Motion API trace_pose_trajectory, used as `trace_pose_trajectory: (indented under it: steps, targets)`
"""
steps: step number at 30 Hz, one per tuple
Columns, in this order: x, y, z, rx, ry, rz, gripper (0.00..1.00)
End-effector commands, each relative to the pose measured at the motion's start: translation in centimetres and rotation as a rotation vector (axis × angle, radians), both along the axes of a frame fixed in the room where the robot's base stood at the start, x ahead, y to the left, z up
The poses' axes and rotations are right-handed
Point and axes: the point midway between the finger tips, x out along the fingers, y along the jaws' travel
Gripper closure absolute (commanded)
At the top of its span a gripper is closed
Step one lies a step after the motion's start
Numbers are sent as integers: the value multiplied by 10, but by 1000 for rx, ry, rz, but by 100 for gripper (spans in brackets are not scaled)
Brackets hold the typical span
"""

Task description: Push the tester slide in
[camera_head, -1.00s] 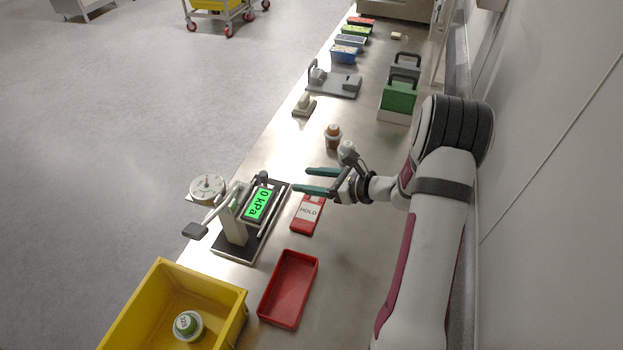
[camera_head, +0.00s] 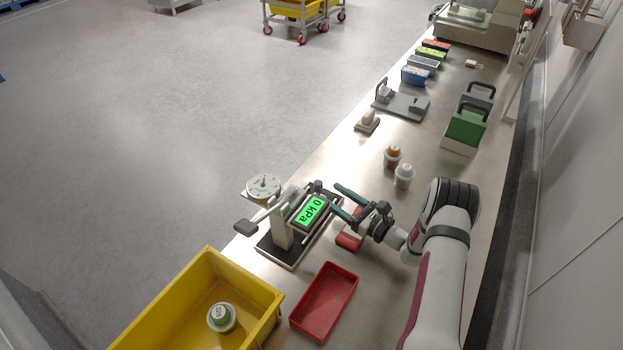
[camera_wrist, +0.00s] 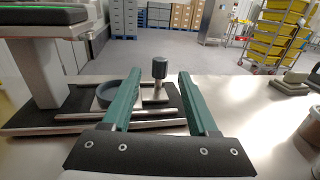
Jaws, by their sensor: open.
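The tester stands on the steel bench with a black base (camera_head: 291,252), a green "0 kPa" display (camera_head: 312,213), a lever (camera_head: 262,221) and a round dial (camera_head: 264,187). In the wrist view its slide shows as a dark plate between metal rails (camera_wrist: 143,112), with a grey ring-shaped nest (camera_wrist: 103,98) and a dark knob (camera_wrist: 159,68) on a metal post. The nest looks empty, though a finger hides part of it. My gripper (camera_head: 335,199) is open, beside the tester's right side. In the wrist view the knob stands between the two green fingers, with gaps both sides.
A red tray (camera_head: 325,302) and a yellow bin (camera_head: 203,284) holding a green-and-white cup (camera_head: 221,317) are nearer. Two small cups (camera_head: 393,157) (camera_head: 404,177) stand farther along the bench.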

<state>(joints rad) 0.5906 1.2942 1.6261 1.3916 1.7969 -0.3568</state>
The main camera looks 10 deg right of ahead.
Motion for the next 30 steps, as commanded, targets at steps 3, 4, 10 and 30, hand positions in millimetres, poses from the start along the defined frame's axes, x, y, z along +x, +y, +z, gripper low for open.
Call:
trace_pose_trajectory:
  steps: [3, 4, 10, 30]
  targets:
    - [27, 20, 0, -2, -1, 5, 41]
    - [33, 24, 0, -2, -1, 3, 41]
    - [65, 44, 0, -1, 0, 2, 41]
    - [76, 51, 0, 0, 2, -1, 86]
